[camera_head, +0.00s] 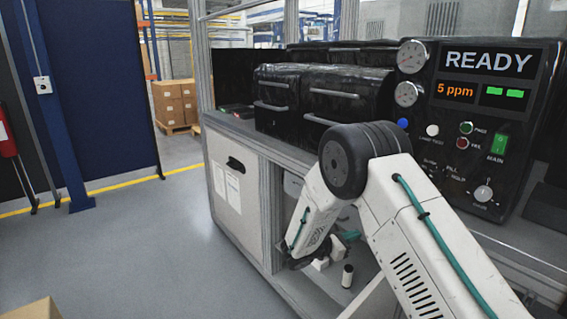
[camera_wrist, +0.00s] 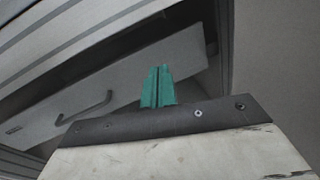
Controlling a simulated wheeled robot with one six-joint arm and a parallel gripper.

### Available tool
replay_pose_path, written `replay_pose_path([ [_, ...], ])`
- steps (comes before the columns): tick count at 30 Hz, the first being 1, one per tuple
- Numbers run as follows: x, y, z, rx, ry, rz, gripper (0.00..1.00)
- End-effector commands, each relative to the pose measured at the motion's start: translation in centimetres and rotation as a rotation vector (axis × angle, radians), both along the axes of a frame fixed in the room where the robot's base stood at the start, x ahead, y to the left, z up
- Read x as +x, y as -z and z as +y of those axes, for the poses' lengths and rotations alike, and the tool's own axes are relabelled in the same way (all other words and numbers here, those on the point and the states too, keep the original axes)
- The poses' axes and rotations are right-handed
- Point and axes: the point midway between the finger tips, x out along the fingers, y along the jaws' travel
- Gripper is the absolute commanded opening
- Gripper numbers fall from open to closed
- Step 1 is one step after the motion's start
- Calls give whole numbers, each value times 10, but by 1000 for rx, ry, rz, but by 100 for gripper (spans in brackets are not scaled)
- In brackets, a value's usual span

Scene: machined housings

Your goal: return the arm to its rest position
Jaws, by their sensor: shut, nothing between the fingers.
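My arm (camera_head: 385,200) is white with a dark joint and a teal cable, and it reaches in from the lower right in the head view. It bends at the dark joint and its forearm points down in front of the workbench. In the wrist view, my gripper (camera_wrist: 158,87) shows as two teal fingers side by side, shut with nothing between them. Beyond the fingers is a grey panel with a dark handle (camera_wrist: 86,108).
The workbench (camera_head: 238,190) carries black housings with handles (camera_head: 275,97) and a test panel (camera_head: 486,120) reading READY and 5 ppm. A small dark cylinder with a white top (camera_head: 347,276) stands low near the forearm. Boxes (camera_head: 174,103) stand behind.

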Motion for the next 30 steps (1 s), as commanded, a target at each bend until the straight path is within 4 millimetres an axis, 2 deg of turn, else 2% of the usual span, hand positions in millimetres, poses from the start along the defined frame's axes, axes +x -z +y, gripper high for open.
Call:
replay_pose_path([
  [1,-9,-29,-13,45,60,-36,0],
  [3,-28,-60,-29,114,146,-76,0],
  [8,-78,-120,-60,271,334,-176,0],
  [12,-128,-163,-79,416,492,-267,0],
  [18,-207,-208,-94,630,704,-400,0],
  [21,-246,-223,-95,742,805,-468,0],
  [26,-308,-240,-89,927,960,-576,0],
  [30,-358,-247,-77,1094,1087,-666,0],
])
